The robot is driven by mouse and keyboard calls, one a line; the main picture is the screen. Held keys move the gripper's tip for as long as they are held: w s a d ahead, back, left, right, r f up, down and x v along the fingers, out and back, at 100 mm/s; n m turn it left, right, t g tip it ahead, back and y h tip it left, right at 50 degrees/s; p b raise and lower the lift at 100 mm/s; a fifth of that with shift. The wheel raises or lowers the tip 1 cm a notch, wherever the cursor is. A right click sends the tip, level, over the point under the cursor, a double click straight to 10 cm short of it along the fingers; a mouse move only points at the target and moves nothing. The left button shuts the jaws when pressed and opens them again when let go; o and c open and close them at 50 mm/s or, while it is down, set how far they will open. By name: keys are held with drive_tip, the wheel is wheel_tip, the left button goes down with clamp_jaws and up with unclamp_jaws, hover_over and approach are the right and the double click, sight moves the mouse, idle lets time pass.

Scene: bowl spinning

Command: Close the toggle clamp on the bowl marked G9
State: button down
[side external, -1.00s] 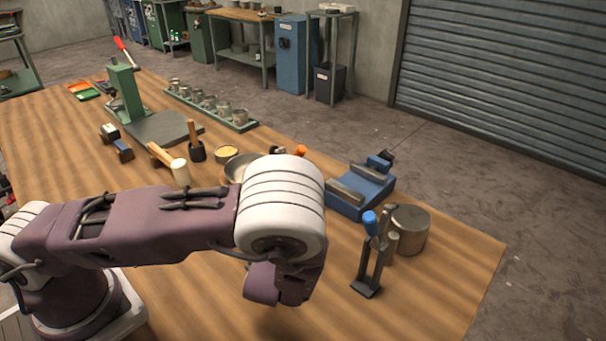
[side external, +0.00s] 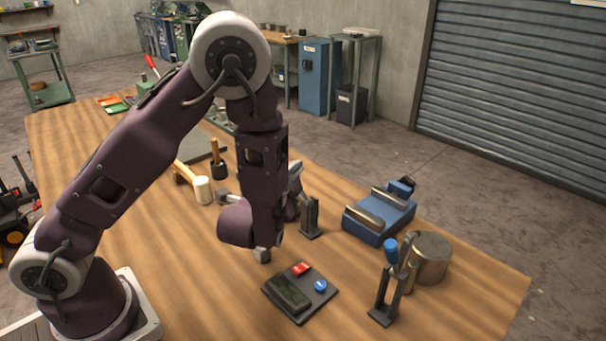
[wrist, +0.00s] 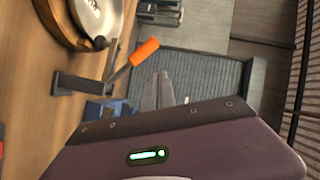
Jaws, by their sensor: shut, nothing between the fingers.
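In the wrist view a metal bowl (wrist: 68,22) lies at the upper left, with dark marks inside that I cannot read as G9. Beside it stands a toggle clamp with an orange handle (wrist: 144,51) and a dark metal frame (wrist: 80,85); the handle slants outward, off the bowl. In the side view this clamp's dark post (side external: 309,217) shows right of my wrist; my arm hides most of the bowl. My gripper (side external: 262,256) hangs above the table, empty. Its fingers (wrist: 158,92) are together and apart from the clamp.
A second clamp with a blue handle (side external: 391,252) stands by a steel cylinder (side external: 431,258). A blue vise (side external: 379,218) is behind. A button pad (side external: 302,292) lies in front of my gripper. The front left table is clear.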

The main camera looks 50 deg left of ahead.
drive_tip(key=shift+a+f, duration=0.35)
drive_tip(key=shift+a, duration=0.5)
drive_tip(key=shift+a+f, duration=0.3)
drive_tip(key=shift+a, duration=0.5)
drive_tip(key=shift+a, duration=0.1)
wheel_tip(320, 180, up, 8)
drive_tip(key=s+d, duration=0.1)
drive_tip(key=s, duration=0.1)
drive_tip(key=shift+s+d+f, duration=0.2)
drive_tip(key=shift+s+f, duration=0.05)
drive_tip(key=shift+s, duration=0.1)
